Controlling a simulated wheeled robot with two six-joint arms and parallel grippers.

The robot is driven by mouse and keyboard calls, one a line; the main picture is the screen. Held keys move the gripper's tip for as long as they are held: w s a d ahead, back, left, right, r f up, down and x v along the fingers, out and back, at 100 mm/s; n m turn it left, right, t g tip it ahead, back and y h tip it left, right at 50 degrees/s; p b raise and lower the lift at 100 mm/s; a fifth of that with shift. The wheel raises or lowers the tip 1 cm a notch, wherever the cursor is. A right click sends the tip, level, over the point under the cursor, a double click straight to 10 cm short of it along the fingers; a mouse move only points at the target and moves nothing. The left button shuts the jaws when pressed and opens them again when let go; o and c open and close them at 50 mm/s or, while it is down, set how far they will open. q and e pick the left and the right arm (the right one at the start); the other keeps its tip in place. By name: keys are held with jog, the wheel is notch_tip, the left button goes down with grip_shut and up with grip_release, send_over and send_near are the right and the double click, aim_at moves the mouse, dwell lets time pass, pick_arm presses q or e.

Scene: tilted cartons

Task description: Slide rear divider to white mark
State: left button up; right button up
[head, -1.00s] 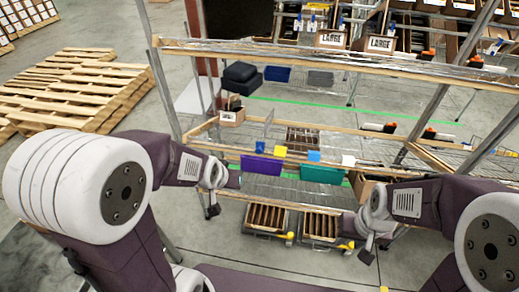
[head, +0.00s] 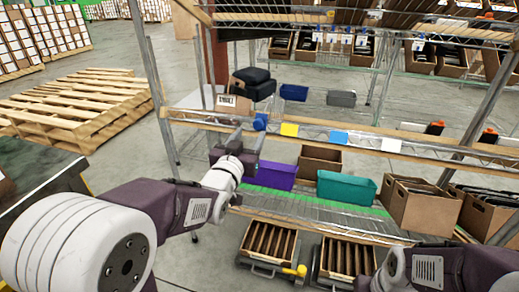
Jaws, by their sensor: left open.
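My left gripper (head: 249,142) is open, raised at the front rail of the middle wire shelf, just below a blue tag (head: 260,121). A white mark (head: 393,145) sits on the same rail further right, well away from the gripper. I cannot make out the rear divider clearly; the gripper and rail cover that part of the shelf, and I cannot tell whether the gripper touches it. My right arm is at the lower right, and its fingertips are out of view.
Yellow (head: 289,129) and blue (head: 338,137) tags lie between on the rail. Below are a purple bin (head: 268,174), a teal bin (head: 346,188) and cartons (head: 420,205). Divided trays (head: 268,243) sit lower. A steel post (head: 152,90) stands left of the gripper.

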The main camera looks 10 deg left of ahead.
aim_at(257, 124)
pick_arm(q)
jog(key=shift+f, duration=0.15)
pick_arm(e)
jog(key=shift+f, duration=0.15)
pick_arm(q)
jog(key=w+b, duration=0.1)
jog(key=w, duration=0.8)
jog(key=shift+d+b, duration=0.15)
jog(key=shift+b, duration=0.25)
pick_arm(e)
notch_tip(257, 124, down, 2)
jog(key=shift+f, duration=0.1)
pick_arm(q)
grip_shut()
dwell(0.4)
